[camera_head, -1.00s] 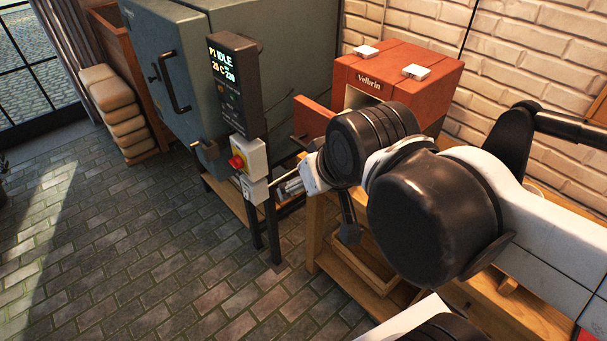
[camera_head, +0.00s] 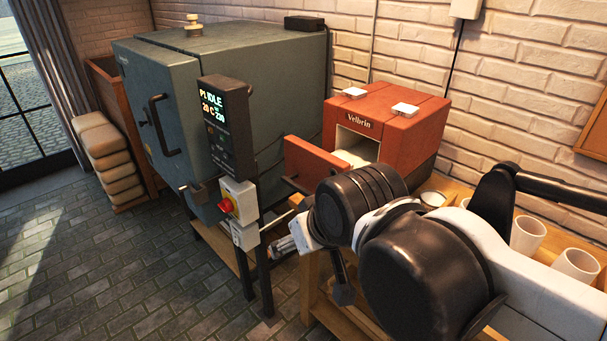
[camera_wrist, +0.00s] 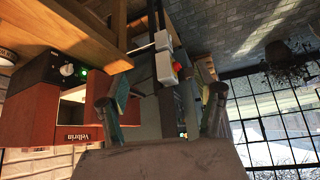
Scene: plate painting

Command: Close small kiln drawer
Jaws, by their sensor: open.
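The small red kiln (camera_head: 400,140), labelled Velbrin, stands on a wooden bench against the brick wall. Its red drawer front (camera_head: 325,159) stands out to the left of the pale opening, so it is open. The kiln (camera_wrist: 35,118) also fills the left of the wrist view, upside down, with its pale opening facing right. A red panel edge shows behind my left-hand finger there; contact is unclear. My gripper (camera_wrist: 162,88) is open and empty, fingers wide apart. In the head view, my arm's wrist is in front of and below the kiln, hiding much of the fingers.
A large grey-green kiln (camera_head: 180,85) stands left of the small one. Its control panel (camera_head: 226,125) and a switch box with a red knob (camera_head: 238,204) sit close to my gripper. White cups (camera_head: 527,236) stand on the bench at right. The brick floor at left is clear.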

